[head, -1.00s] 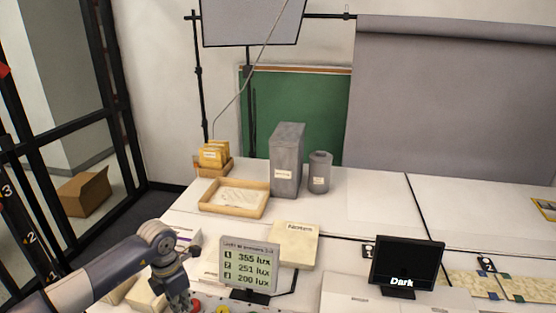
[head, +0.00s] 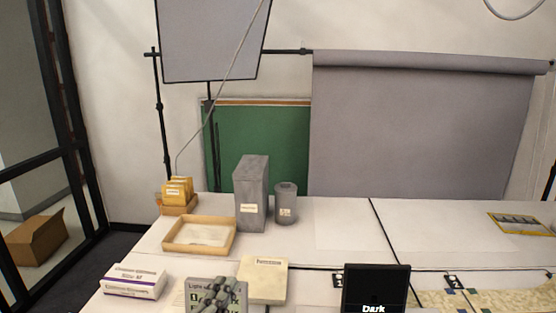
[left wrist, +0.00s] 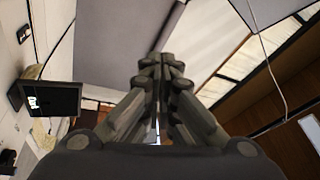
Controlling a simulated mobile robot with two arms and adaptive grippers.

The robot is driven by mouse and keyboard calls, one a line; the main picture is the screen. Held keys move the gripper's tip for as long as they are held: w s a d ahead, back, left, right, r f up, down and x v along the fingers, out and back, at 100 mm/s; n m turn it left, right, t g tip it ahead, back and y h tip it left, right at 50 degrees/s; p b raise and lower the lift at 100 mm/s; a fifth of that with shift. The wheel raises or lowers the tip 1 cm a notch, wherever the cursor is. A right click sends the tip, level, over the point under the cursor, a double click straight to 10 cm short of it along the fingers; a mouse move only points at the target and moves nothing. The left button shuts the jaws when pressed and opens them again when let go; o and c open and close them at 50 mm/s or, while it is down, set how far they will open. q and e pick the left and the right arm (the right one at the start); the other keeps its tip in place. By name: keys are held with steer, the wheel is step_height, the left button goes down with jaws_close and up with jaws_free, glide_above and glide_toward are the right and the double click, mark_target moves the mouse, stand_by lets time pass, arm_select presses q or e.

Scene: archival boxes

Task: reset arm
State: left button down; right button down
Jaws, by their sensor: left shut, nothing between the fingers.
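My left gripper (head: 219,293) shows at the bottom of the head view, in front of the small lux display (head: 238,289) and hiding much of its text. In the left wrist view its dark fingers (left wrist: 165,62) point upward and meet at the tips, shut with nothing between them. The left arm behind it is below the head picture's edge. My right gripper is in neither view.
A white box with a purple stripe (head: 134,281) lies left of the display, and a cream box (head: 263,279) right of it. A wooden tray (head: 199,249), a tall grey box (head: 251,193) and a grey canister (head: 286,204) stand behind. A dark screen (head: 375,287) is at right.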

arm_select(q)
steer(key=s+a+f+n+g+y, duration=0.3)
steer(key=s+a+f+n+y, duration=0.15)
steer(key=f+n, duration=0.2)
steer(key=s+a+f+n+g+y, duration=0.35)
steer(key=a+f+n, duration=0.25)
steer(key=f, duration=0.2)
steer(key=s+f+n+g, duration=0.1)
steer(key=s+f+g, duration=0.2)
steer(key=s, duration=0.4)
steer(key=s+d+f+n+g+h, duration=0.1)
steer(key=s+f+g, duration=0.2)
steer(key=s, duration=0.3)
steer(key=s+f+n+g, duration=0.2)
steer(key=s+f+g, duration=0.15)
steer(key=s, duration=0.35)
step_height(320, 180, down, 26)
steer(key=s+r+g, duration=0.1)
steer(key=s, duration=0.1)
steer(key=s+a+f+g, duration=0.1)
steer(key=s+a+f, duration=0.1)
steer(key=s+f, duration=1.4)
steer(key=shift+s+a+f+m, duration=0.35)
steer(key=shift+a+f, duration=0.05)
steer(key=shift+f, duration=0.45)
